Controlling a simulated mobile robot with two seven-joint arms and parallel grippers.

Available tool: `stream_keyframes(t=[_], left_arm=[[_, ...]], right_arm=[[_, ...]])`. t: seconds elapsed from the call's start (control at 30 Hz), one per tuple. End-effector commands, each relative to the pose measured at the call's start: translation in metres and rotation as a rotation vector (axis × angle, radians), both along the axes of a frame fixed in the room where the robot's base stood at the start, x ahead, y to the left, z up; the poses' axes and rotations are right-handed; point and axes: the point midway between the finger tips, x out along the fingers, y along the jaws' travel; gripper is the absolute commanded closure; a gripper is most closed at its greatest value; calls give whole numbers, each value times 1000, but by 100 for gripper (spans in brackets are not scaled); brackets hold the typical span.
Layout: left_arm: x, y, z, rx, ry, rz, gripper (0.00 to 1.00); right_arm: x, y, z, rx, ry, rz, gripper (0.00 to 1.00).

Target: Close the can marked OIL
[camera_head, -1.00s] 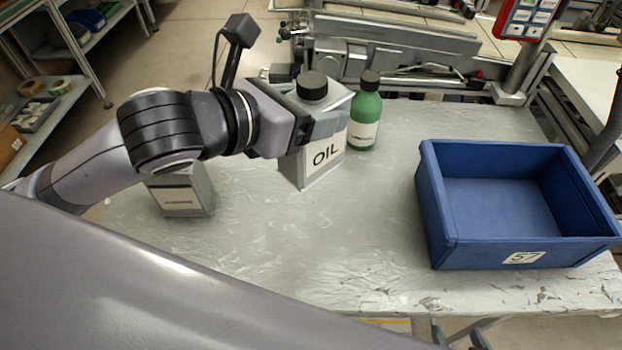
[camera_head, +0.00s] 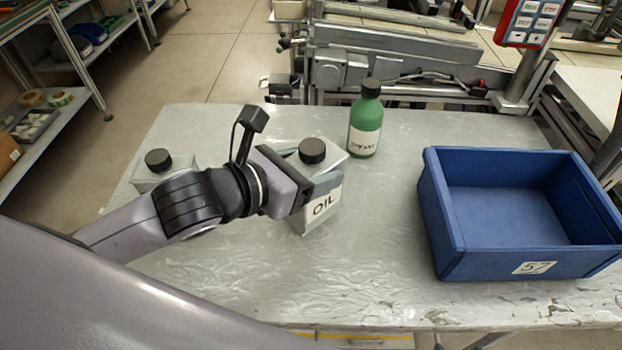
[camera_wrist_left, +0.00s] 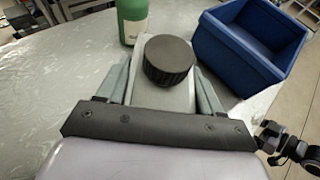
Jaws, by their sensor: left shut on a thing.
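The can marked OIL (camera_head: 321,205) is a grey can with a white label and a black cap (camera_head: 312,151) on its top. My left gripper (camera_head: 318,180) is shut on the can, with a finger on each side of its body. In the left wrist view the can (camera_wrist_left: 166,97) stands between the two fingers, and the ribbed cap (camera_wrist_left: 169,60) sits on top. I cannot tell how tight the cap is, or whether the can's base touches the table.
A green bottle (camera_head: 365,128) with a black cap stands behind the can. A second grey can (camera_head: 150,178) is partly hidden by my left arm. A blue bin (camera_head: 447,252) marked 57 stands at the right of the table (camera_head: 375,270). The table's front middle is clear.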

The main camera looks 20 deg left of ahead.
Motion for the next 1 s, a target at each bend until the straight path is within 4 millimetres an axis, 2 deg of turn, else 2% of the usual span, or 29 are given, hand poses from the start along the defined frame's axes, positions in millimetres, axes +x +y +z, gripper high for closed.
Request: stream_keyframes(t=[0.1, 0.2, 0.63, 0.67, 0.73, 1.0], left_arm=[[0, 0, -20, -3, 4, 0, 100], [0, 0, -28, -2, 0, 0, 100], [0, 0, -33, -1, -2, -1, 100], [0, 0, -35, 0, 2, -1, 31], [0, 0, -34, 0, 2, -1, 9], [0, 0, -34, 0, 2, -1, 9]], right_arm=[[0, 0, -6, 0, 0, 0, 32], [0, 0, -7, 0, 0, 0, 32], [0, 0, -8, 0, 0, 0, 32], [0, 0, -8, 0, 0, 0, 32], [0, 0, -8, 0, 0, 0, 32], [0, 0, -8, 0, 0, 0, 32]])
